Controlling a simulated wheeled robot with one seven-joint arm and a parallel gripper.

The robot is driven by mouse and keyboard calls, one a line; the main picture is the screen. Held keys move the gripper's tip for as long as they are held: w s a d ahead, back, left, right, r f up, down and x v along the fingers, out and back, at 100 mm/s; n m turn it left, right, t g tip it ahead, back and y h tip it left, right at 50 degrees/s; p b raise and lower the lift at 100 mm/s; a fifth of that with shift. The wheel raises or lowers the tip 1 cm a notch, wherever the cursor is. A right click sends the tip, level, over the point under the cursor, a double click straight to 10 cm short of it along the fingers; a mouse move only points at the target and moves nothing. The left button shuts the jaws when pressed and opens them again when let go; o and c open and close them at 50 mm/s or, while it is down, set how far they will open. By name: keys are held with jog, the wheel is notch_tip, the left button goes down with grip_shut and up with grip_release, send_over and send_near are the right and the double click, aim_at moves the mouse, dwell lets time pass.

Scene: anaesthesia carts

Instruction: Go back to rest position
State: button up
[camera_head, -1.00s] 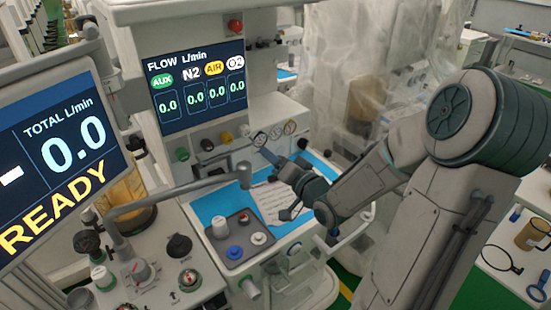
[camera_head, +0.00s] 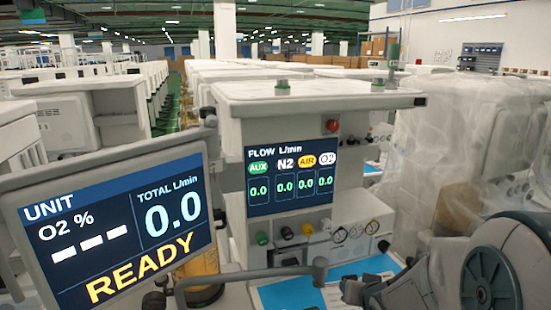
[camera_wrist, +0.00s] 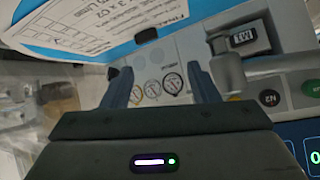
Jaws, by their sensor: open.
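My gripper (camera_wrist: 160,88) shows in the wrist view with its two dark fingers spread apart and nothing between them. Behind the fingers are several round gauges (camera_wrist: 153,88) of the anaesthesia cart, and a printed sheet (camera_wrist: 85,28) on a blue surface (camera_wrist: 170,15). The gauges also show in the head view (camera_head: 356,232), just above the arm.
A monitor reading READY (camera_head: 120,225) stands at the left. A flow display (camera_head: 291,180) is on the cart front. A grey bent pipe (camera_head: 240,273) crosses above the blue worktop (camera_head: 290,294). Plastic-wrapped equipment (camera_head: 450,140) stands at the right. Rows of carts fill the back.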

jog(key=s+a+r+n+g, duration=0.1)
jog(key=s+a+r+g, duration=0.1)
jog(key=s, duration=0.8)
jog(key=s+a+r+n+g, duration=0.1)
jog(key=s+a+r+g, duration=0.2)
jog(key=s, duration=0.7)
jog(key=shift+a+r+g, duration=0.2)
jog(key=shift+r+g, duration=0.4)
jog(key=shift+g, duration=0.6)
